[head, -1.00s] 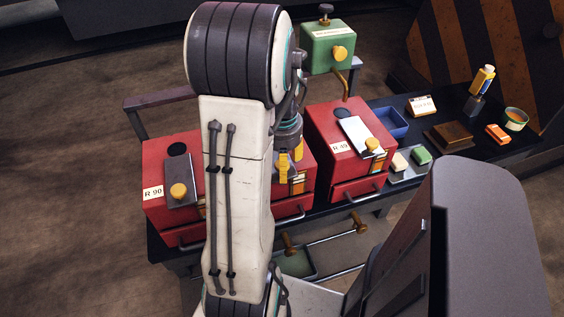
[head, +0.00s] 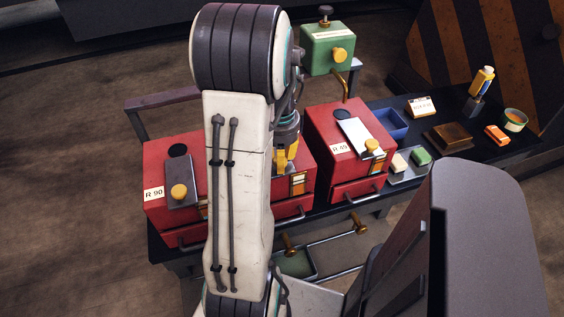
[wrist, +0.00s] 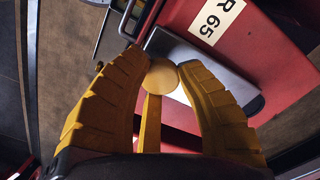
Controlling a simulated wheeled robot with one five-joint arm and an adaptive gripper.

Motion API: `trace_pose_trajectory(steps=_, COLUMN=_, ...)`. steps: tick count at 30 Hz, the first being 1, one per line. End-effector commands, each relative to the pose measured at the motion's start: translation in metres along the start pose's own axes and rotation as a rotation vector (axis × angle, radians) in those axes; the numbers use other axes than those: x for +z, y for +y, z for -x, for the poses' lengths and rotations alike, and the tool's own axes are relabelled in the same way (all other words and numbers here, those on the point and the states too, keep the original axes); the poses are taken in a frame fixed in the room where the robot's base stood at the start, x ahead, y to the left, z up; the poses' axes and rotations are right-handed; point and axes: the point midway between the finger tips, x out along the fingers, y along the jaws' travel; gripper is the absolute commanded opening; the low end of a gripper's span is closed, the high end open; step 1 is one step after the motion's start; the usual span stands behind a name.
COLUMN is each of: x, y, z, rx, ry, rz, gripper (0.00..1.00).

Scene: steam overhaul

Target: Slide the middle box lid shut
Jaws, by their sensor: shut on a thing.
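The middle box (head: 306,165) is red and mostly hidden behind my arm in the head view. In the wrist view its red top (wrist: 275,45) carries a white "R 65" label (wrist: 215,20). My gripper (wrist: 163,78) is shut on a round yellow knob (wrist: 160,75), a finger on either side. A grey lid plate (wrist: 205,62) lies by the knob on the box top. A dark rounded patch (wrist: 256,105) shows at the plate's right end. In the head view my gripper (head: 285,158) is over the middle box, its tips partly hidden by my arm.
Red box R 90 (head: 155,215) stands left and red box R 49 (head: 322,130) right, each with a knobbed lid. A green box (head: 325,55) rises behind. A blue tray (head: 392,122), brown block (head: 448,136) and small items lie on the right of the dark bench.

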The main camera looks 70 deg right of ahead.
Motion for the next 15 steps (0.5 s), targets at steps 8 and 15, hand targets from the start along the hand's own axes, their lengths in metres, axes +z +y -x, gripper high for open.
trace_pose_trajectory(steps=8, x=-0.031, y=-0.032, z=0.0, rx=0.001, ry=-0.003, rz=0.002, gripper=0.0)
trace_pose_trajectory(steps=15, x=-0.036, y=-0.037, z=-0.002, rx=0.0, ry=-0.001, rz=0.001, gripper=0.0)
